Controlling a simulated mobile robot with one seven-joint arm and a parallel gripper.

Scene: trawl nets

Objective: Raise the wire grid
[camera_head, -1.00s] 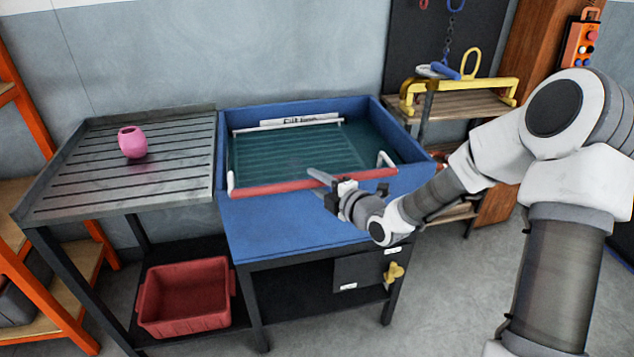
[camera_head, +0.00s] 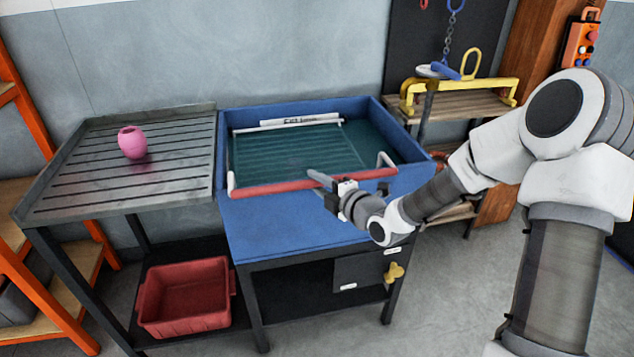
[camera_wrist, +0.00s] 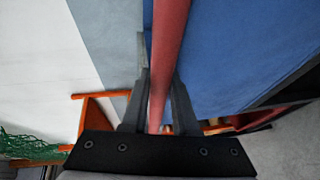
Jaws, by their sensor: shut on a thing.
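The wire grid (camera_head: 300,158) lies in the blue basin (camera_head: 222,150), under what looks like dark green water. Its red front bar (camera_head: 280,187) runs along the basin's front edge, with white bent ends at both sides. My gripper (camera_head: 326,182) is at the right half of this red bar. In the wrist view the red bar (camera_wrist: 168,50) passes between the two fingers of my gripper (camera_wrist: 158,95), which are shut on it. The fingers hide part of the bar in the head view.
A slatted metal drainboard (camera_head: 75,170) with a pink pot (camera_head: 132,142) stands left of the basin. A red crate (camera_head: 185,318) sits on the shelf below. A yellow-framed wooden stand (camera_head: 465,104) is at the back right. The blue front ledge (camera_head: 280,225) is clear.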

